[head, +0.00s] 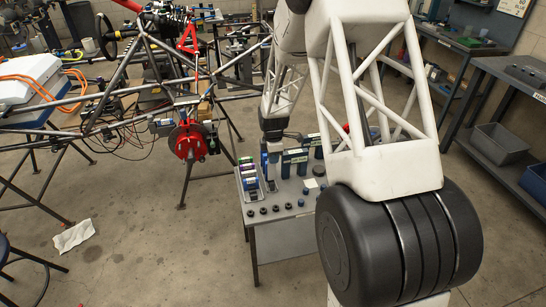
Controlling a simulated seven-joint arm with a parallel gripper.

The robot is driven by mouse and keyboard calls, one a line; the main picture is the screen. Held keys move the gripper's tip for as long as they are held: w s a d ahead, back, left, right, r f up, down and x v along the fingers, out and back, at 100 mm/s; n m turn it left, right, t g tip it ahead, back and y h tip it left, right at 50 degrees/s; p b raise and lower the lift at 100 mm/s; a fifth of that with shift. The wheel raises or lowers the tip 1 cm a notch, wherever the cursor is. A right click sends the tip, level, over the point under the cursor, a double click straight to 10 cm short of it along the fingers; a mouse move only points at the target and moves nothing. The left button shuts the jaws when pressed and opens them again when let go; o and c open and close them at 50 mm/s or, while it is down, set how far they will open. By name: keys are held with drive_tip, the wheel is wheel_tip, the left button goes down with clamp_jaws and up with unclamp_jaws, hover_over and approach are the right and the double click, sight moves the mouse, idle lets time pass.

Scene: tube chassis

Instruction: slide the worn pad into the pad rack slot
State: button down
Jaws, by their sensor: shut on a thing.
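My gripper (272,158) points down over the left part of a small grey table (290,232). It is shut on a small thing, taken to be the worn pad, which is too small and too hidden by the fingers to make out. What looks like the pad rack (249,180) stands upright on the table's left edge, just left of the gripper, with green, purple, white and blue pieces in a row. The gripper is close beside it. I cannot tell the slots apart or whether the pad touches the rack.
Dark blue boxes (295,156) stand right of the gripper. Several small black round parts (276,209) line the table's front. A tube chassis (110,110) with a red brake part (188,141) is at left. A white cloth (73,236) lies on the floor. Workbenches stand at right.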

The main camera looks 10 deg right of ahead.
drive_tip(key=shift+f, duration=2.7)
idle(1.6)
drive_tip(key=c, duration=0.9)
unclamp_jaws()
drive_tip(key=shift+c, duration=0.2)
drive_tip(key=shift+r, duration=3.9)
